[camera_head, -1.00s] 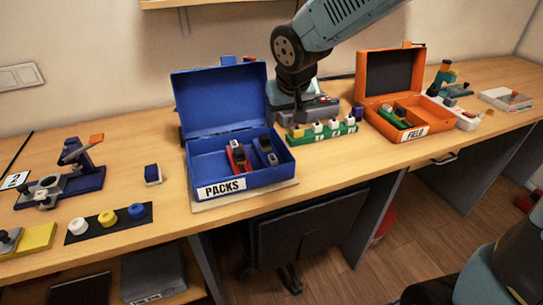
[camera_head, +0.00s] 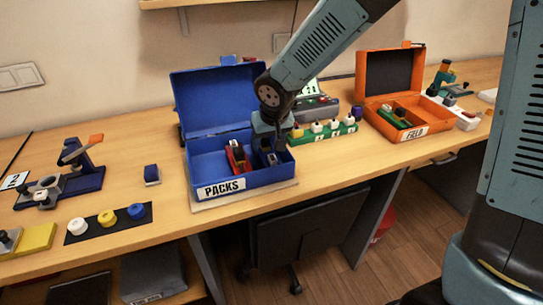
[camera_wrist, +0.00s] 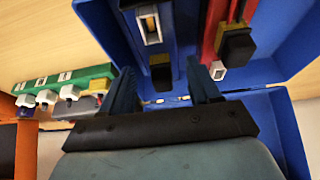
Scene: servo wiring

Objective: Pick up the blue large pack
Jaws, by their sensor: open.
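The blue large pack (camera_wrist: 152,50), dark blue with a silver-framed label and a black end, lies in the right part of the open blue PACKS box (camera_head: 248,181). In the head view only a bit of the pack (camera_head: 271,158) shows below my gripper (camera_head: 268,143). In the wrist view my gripper (camera_wrist: 163,80) is open, with one finger on each side of the pack's line. The pack lies beyond the fingertips or between them; I cannot tell how deep the fingers reach. No grip on it shows.
A red pack (camera_head: 237,157) lies beside it in the same box, close to one finger in the wrist view. The box's raised lid (camera_head: 215,100) stands behind. A green rack (camera_head: 322,132) and an orange FIELD box (camera_head: 403,133) are to the right. A small blue block (camera_head: 152,173) stands left.

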